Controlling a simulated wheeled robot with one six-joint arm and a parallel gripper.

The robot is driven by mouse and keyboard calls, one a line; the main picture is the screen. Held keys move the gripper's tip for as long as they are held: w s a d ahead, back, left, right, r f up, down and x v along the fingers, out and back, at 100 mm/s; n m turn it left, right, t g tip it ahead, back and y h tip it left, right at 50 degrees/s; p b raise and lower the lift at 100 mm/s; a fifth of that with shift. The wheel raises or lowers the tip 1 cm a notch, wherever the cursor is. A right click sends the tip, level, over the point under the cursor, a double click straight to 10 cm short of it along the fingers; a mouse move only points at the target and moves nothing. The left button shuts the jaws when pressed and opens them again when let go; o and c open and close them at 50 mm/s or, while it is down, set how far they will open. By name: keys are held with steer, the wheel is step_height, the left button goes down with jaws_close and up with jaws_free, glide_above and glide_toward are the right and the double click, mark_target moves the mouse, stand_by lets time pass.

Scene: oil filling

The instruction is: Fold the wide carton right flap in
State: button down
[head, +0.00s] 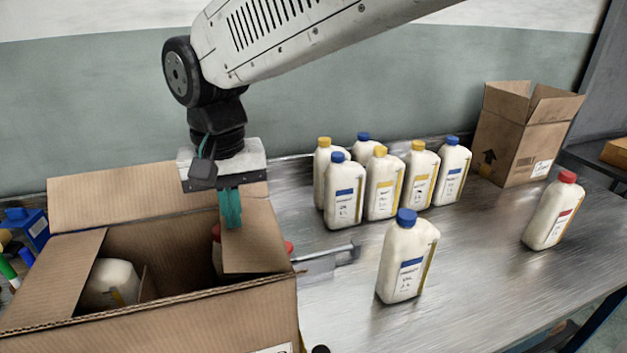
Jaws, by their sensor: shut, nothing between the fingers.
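The wide carton (180,325) stands at the lower left. Its right flap (252,240) is tilted inward over the right part of the opening. Inside are a white bottle (112,282) at the left and red-capped bottles partly hidden by the right flap. My gripper (231,222) is shut and empty, pointing down at the right flap's upper part. Its teal fingertips overlap the flap in this view; whether they touch it I cannot tell.
Several white bottles (385,185) with blue and yellow caps stand behind. A blue-capped bottle (405,262) stands right of the carton, a red-capped one (550,212) farther right. A smaller open carton (515,145) is at the back right. The metal table (470,250) is clear between them.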

steer(key=shift+f, duration=0.1)
steer(key=shift+f, duration=1.25)
steer(key=shift+r, duration=0.15)
step_height(320, 180, up, 11)
